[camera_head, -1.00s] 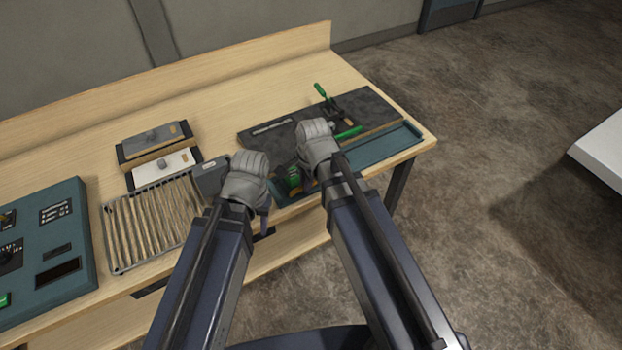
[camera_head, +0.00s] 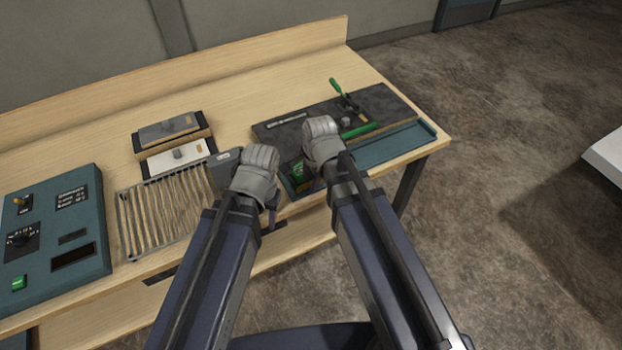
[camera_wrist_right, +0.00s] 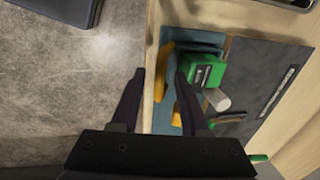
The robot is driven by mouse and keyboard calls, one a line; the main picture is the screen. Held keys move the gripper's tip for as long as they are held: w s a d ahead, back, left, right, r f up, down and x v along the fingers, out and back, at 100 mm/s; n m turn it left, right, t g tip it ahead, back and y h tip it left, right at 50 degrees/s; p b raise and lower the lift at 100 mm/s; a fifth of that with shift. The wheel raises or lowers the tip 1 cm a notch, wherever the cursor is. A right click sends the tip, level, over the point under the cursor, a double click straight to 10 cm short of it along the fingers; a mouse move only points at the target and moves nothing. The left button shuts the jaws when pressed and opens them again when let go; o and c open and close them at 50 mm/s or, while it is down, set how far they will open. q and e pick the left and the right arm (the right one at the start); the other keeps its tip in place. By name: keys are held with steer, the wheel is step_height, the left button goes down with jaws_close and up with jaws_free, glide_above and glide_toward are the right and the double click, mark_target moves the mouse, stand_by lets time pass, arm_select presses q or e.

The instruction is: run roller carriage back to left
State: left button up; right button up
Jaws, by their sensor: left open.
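A grey block (camera_head: 222,163) stands at the right end of a slatted rack (camera_head: 125,230) on the bench; it may be the roller carriage, but I cannot tell for certain. My left gripper (camera_head: 272,218) is open, to the right of the block and rack near the bench's front edge. Its hand partly hides the block's right side. My right gripper (camera_head: 318,186) is near the front of the teal tray (camera_head: 390,148). In the right wrist view its fingers (camera_wrist_right: 160,76) are apart, with the bench edge and part of an orange piece (camera_wrist_right: 165,65) showing between them.
A dark mat (camera_head: 385,105) with green-handled tools lies at the right. A green block (camera_wrist_right: 205,72) is near the right gripper. A teal control panel (camera_head: 85,215) is at the left, and two stacked plates (camera_head: 170,130) lie behind the rack. The bench's back strip is clear.

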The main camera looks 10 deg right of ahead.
steer(key=shift+d, duration=0.1)
steer(key=shift+r, duration=0.1)
steer(key=shift+r+p, duration=0.55)
steer(key=shift+p, duration=0.15)
step_height(320, 180, up, 6)
steer(key=s+p, duration=0.1)
steer(key=p, duration=0.5)
steer(key=shift+s+d+r, duration=0.15)
steer(key=shift+d+r, duration=0.05)
steer(key=shift+d, duration=0.05)
